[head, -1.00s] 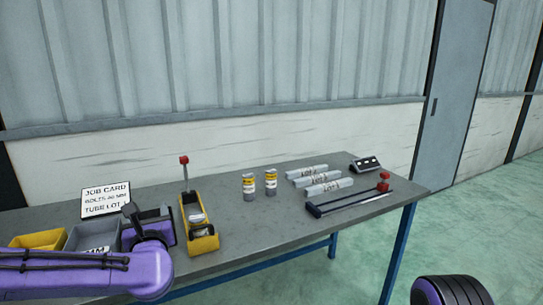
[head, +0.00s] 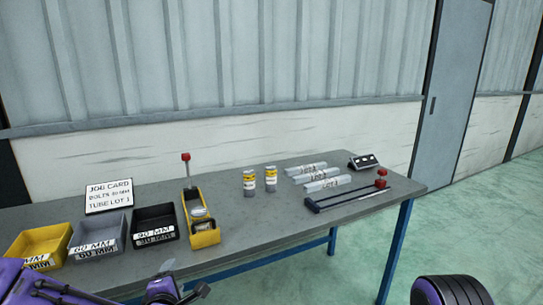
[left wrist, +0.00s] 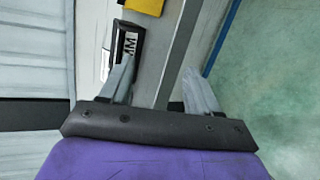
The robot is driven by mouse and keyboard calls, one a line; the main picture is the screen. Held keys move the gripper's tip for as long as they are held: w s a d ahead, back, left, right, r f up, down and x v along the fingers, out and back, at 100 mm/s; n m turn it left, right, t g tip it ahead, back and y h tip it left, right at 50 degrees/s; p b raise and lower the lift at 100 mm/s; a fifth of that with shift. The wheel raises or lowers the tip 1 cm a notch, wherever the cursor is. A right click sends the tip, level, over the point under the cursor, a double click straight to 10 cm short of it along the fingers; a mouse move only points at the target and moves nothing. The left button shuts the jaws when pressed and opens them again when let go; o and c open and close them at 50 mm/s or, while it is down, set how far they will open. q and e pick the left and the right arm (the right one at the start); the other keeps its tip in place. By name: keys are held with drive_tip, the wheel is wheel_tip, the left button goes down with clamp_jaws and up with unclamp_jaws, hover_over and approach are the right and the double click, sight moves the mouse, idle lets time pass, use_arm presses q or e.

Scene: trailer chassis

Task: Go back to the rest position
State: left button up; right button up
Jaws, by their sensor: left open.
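My left gripper (head: 182,293) is low at the front edge of the workbench in the head view, with its purple arm coming in from the lower left. In the left wrist view its two fingers (left wrist: 160,88) stand apart with nothing between them. The bench edge shows beyond the fingers. My right gripper is not in view.
The workbench (head: 250,236) holds yellow, grey and black bins (head: 153,225) at left, a job card (head: 109,196), a yellow fixture with a red knob (head: 205,236), two small cans (head: 270,179), labelled tubes (head: 327,183) and a red-ended tool (head: 345,199). Green floor (head: 480,215) is clear at right.

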use_arm(q)
drive_tip(key=s+f+m+g+h, duration=0.1)
drive_tip(key=s+f+m+g, duration=0.1)
drive_tip(key=s+f+m, duration=0.35)
drive_tip(key=s+f+m+g, duration=0.2)
drive_tip(key=s+f, duration=0.1)
drive_tip(key=f, duration=0.5)
drive_tip(key=s+a+f+m+g, duration=0.2)
drive_tip(key=s+f, duration=0.3)
drive_tip(key=s, duration=0.3)
drive_tip(key=s+a+f+m+g, duration=0.2)
drive_tip(key=s+f, duration=0.3)
drive_tip(key=s, duration=0.4)
drive_tip(key=s+a+f+m+g+y, duration=0.1)
drive_tip(key=s+f+m, duration=0.3)
drive_tip(key=s, duration=0.5)
drive_tip(key=shift+a+f+g, duration=0.5)
drive_tip(key=shift+f+g, duration=0.05)
drive_tip(key=shift+g, duration=0.35)
